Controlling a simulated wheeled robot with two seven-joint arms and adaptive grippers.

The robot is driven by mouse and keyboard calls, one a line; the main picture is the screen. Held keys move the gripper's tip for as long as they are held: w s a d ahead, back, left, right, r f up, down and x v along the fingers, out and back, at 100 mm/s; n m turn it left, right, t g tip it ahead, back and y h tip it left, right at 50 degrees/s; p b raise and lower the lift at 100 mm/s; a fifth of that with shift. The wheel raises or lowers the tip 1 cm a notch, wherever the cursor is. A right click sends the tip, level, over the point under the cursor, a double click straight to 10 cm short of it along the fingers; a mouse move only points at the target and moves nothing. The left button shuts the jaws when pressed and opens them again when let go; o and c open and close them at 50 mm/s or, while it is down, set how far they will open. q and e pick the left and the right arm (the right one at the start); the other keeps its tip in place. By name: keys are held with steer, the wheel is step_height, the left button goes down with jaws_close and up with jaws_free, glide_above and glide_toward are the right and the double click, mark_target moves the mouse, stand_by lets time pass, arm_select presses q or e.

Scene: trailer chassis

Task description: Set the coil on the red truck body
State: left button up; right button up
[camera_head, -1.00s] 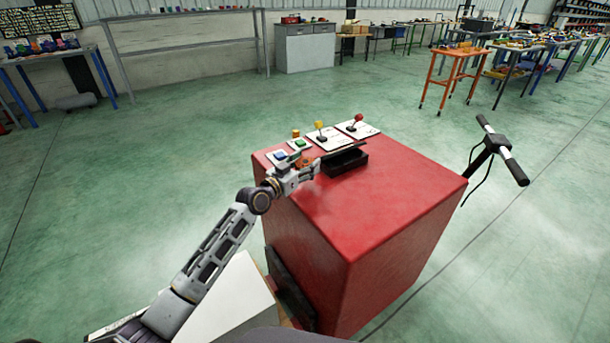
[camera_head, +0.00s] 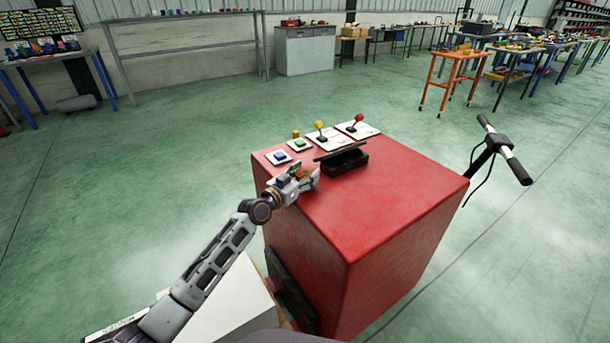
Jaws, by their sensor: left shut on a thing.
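My left gripper (camera_head: 306,180) is low over the left part of the top of a red box-shaped body (camera_head: 385,205). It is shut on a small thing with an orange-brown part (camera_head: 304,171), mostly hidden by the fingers. I cannot tell for sure that this is the coil, or whether it touches the red top. A black tray (camera_head: 346,163) sits on the red top just right of the fingertips. A thin dark plate (camera_head: 340,151) lies slanted at its back edge. My right gripper is not in view.
Blue (camera_head: 280,157) and green (camera_head: 300,144) buttons and yellow (camera_head: 320,126) and red (camera_head: 358,119) levers line the back edge of the red top. Its front right part is bare. A black handlebar (camera_head: 497,145) stands at the right. Workbenches stand far off.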

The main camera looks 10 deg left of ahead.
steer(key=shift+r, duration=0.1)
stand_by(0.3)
arm_select(q)
steer(key=o, duration=1.2)
steer(key=shift+c, duration=0.2)
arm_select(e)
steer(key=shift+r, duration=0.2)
